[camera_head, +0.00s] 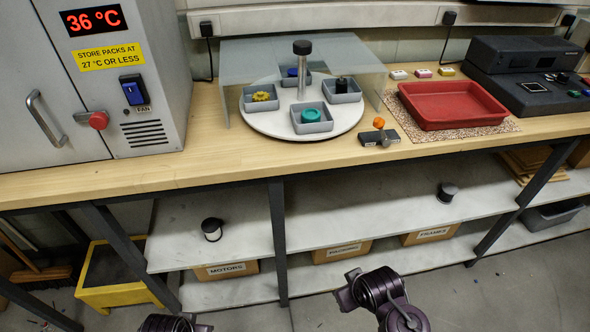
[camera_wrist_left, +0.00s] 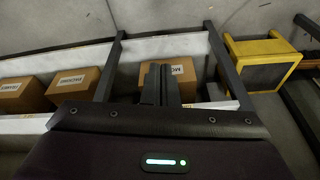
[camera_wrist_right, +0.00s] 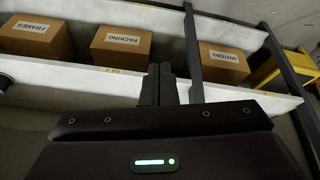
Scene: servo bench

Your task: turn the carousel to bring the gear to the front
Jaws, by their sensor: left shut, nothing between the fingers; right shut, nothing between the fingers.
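The carousel (camera_head: 270,122) is a round white turntable on the bench, with a grey post and black knob (camera_head: 302,48) at its centre. It bears several grey trays. A yellow gear (camera_head: 261,96) lies in the left tray. A teal round part (camera_head: 310,115) is in the front tray, a black part (camera_head: 342,84) in the right one, and a blue part (camera_head: 292,72) in the back one. A clear cover stands over the carousel. My left gripper (camera_wrist_left: 160,84) and right gripper (camera_wrist_right: 160,84) are shut and empty, low in front of the bench, away from the carousel.
A red tray (camera_head: 452,105) on a speckled mat and a small black device with an orange knob (camera_head: 379,123) stand right of the carousel. A grey cabinet (camera_head: 150,60) stands left. Shelves below hold labelled boxes (camera_head: 227,270). A yellow bin (camera_head: 120,296) is on the floor.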

